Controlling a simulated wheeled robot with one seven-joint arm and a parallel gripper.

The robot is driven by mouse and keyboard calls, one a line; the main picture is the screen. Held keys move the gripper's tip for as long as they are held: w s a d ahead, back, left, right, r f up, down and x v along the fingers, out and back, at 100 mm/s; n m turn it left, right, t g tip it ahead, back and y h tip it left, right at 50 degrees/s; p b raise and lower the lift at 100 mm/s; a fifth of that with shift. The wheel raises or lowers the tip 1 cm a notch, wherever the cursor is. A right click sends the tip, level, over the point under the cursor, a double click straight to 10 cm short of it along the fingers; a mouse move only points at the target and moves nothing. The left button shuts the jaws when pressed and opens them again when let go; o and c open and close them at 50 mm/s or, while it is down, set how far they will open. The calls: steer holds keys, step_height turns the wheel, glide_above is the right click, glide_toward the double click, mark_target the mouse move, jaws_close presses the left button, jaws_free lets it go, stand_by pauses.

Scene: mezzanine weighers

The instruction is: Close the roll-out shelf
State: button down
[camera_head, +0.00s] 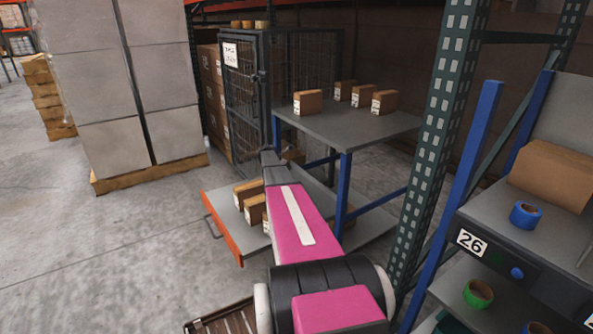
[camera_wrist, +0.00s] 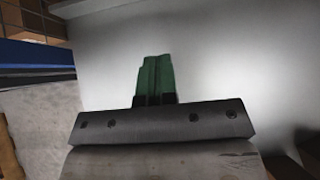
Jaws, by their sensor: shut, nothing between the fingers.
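The roll-out shelf (camera_head: 222,228) is a low grey deck with an orange front edge and a dark pull handle (camera_head: 209,228) on its left side. It sticks out to the left from beneath the blue-post rack's top shelf. Several small cartons (camera_head: 248,192) stand on it. My pink arm covers the shelf's middle. My gripper (camera_wrist: 157,60) shows in the wrist view as two green fingers pressed together, with nothing between them, in front of a plain pale surface. In the head view the fingers cannot be made out; whether they touch the shelf cannot be told.
The rack's grey top shelf (camera_head: 345,128) holds several cartons. A black mesh cage (camera_head: 292,85) stands behind. A green perforated post (camera_head: 436,150) and a bench marked 26 (camera_head: 470,242) stand right. Wrapped boxes on a pallet (camera_head: 150,175) stand left. Floor (camera_head: 110,240) at front left is clear.

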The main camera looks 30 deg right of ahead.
mark_target(307, 175)
steer(key=x, duration=0.9)
steer(key=shift+w+d+f, duration=0.15)
steer(key=shift+f, duration=0.1)
steer(key=shift+d+f, duration=0.1)
steer(key=shift+d, duration=2)
